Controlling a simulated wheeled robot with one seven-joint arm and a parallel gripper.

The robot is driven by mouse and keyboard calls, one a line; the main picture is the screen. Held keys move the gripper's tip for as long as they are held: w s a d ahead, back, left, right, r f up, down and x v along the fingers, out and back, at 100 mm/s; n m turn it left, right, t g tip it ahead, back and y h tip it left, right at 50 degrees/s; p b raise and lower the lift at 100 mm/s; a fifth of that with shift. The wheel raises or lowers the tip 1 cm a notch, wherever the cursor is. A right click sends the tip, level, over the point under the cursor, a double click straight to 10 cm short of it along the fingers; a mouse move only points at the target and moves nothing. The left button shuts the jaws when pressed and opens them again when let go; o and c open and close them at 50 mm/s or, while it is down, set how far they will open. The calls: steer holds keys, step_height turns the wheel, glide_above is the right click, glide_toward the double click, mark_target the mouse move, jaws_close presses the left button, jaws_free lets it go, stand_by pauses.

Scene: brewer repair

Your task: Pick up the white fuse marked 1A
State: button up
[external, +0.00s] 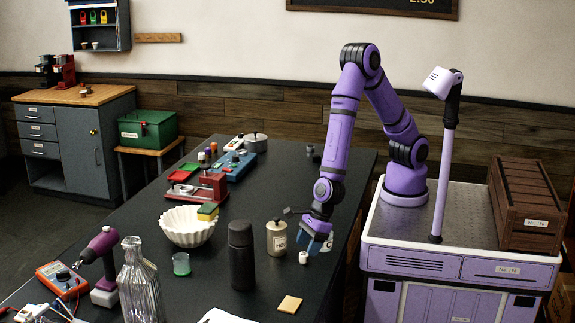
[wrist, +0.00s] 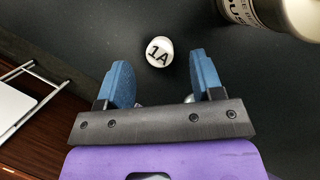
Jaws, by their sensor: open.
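The white fuse marked 1A (wrist: 159,52) stands on the black table, its marked end facing up in the wrist view. It also shows in the external view as a small white cylinder (external: 303,257) just below my gripper (external: 316,243). In the wrist view my gripper (wrist: 161,72) is open, with one blue finger on each side of the line to the fuse. The fuse is a little beyond the fingertips, roughly centred between them. Nothing is between the fingers.
A cream labelled canister (external: 277,239) stands close left of the fuse; its side shows top right in the wrist view (wrist: 262,14). The table's right edge is close.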

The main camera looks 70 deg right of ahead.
mark_target(304, 254)
steer(key=shift+x, duration=1.95)
steer(key=c, duration=1)
steer(key=shift+r, duration=0.1)
